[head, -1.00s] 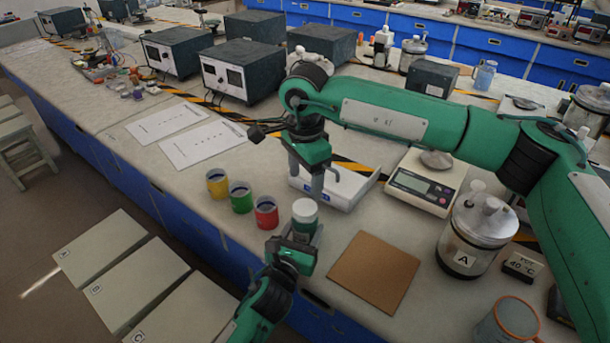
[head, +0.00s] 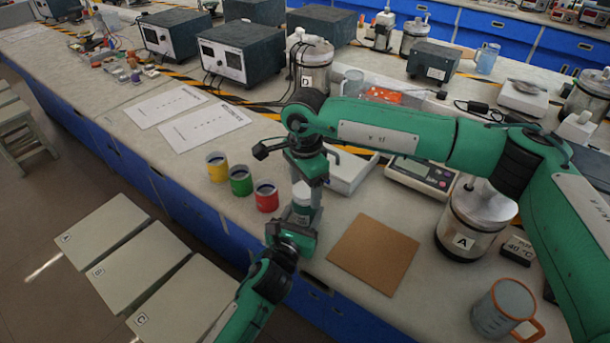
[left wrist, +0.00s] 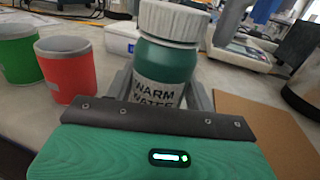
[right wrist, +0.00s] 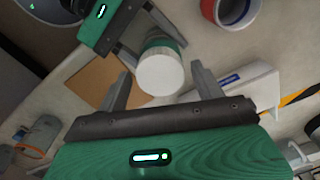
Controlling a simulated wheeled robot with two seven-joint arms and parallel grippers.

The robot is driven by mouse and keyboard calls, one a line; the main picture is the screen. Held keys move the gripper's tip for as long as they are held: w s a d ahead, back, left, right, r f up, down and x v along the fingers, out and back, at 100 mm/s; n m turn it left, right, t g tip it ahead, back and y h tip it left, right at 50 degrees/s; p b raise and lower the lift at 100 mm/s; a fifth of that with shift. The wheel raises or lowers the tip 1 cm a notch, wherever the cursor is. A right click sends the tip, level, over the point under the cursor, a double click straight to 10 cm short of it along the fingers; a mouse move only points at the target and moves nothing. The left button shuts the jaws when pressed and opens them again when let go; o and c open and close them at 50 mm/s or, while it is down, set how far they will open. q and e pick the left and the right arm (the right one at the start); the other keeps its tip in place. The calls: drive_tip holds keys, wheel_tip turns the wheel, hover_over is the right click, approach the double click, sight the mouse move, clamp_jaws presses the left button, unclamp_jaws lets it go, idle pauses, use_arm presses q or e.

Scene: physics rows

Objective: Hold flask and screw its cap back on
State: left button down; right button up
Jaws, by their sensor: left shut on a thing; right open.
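A green flask labelled "WARM WATER" (left wrist: 163,72) stands upright in my left gripper (left wrist: 160,95), which is shut on its body. In the head view the flask (head: 302,215) and my left gripper (head: 297,226) are near the bench's front edge. A white ribbed cap (left wrist: 172,20) sits on top of the flask; whether it is tight I cannot tell. My right gripper (right wrist: 162,88) is open above the flask, pointing down, with one finger on each side of the cap (right wrist: 160,72). In the head view the right gripper (head: 308,190) partly hides the cap.
Yellow (head: 217,167), green (head: 241,180) and red (head: 266,195) cups stand left of the flask. A brown board (head: 373,256) lies to the right. Behind are a white box (head: 350,172) and a scale (head: 421,175). Jar A (head: 475,218) and a mug (head: 503,311) stand farther right.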

drive_tip(key=shift+f, duration=0.1)
drive_tip(key=c, duration=1)
drive_tip(key=o, duration=1.1)
drive_tip(key=shift+o, duration=0.2)
wheel_tip(320, 180, up, 12)
use_arm(q)
drive_tip(key=shift+c, duration=2.3)
unclamp_jaws()
